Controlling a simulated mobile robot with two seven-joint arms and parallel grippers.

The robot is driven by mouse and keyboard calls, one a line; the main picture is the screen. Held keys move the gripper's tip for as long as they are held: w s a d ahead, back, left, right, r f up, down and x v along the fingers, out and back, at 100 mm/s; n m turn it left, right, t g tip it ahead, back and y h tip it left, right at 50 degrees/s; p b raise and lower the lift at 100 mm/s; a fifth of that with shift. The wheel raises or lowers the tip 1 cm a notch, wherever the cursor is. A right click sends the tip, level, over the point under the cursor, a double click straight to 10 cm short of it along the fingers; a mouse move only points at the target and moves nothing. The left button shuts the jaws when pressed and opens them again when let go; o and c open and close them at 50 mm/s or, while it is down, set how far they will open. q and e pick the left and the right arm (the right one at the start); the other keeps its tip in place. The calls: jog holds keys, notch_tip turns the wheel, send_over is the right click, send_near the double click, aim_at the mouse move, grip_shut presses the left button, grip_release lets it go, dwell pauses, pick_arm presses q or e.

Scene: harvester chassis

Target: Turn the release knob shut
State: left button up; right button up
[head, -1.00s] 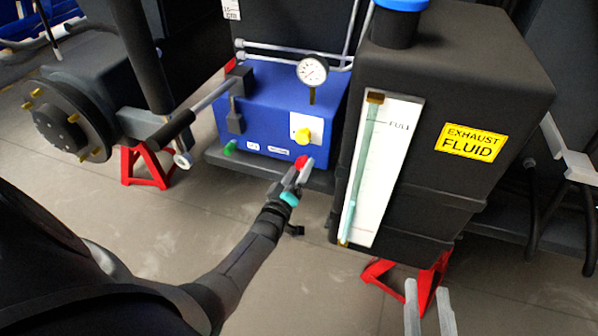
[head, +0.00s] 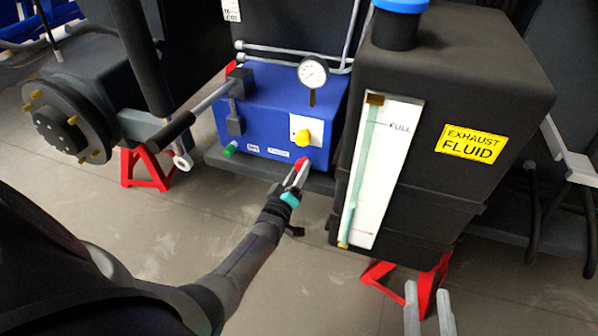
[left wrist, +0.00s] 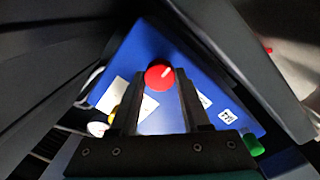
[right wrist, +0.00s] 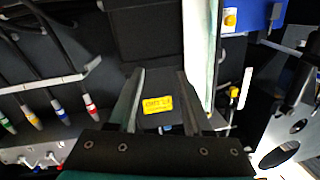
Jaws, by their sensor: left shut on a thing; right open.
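A red knob (head: 301,161) sits low on the front of the blue box (head: 262,100), near its right corner. In the left wrist view the round red knob (left wrist: 160,77) has a white mark pointing to the upper right. My left gripper (head: 298,171) is shut on the red knob, one finger on each side of it; the fingers hide part of its rim in the head view. My right gripper (head: 427,291) is open and empty, low at the right, away from the blue box.
A yellow knob (head: 302,137) and a green knob (head: 230,148) are on the blue box, with a gauge (head: 313,72) above. A pump handle (head: 172,131) sticks out left. The black exhaust fluid tank (head: 430,170) stands close on the right. Red stands (head: 147,170) are on the floor.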

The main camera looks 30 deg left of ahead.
pick_arm(q)
grip_shut()
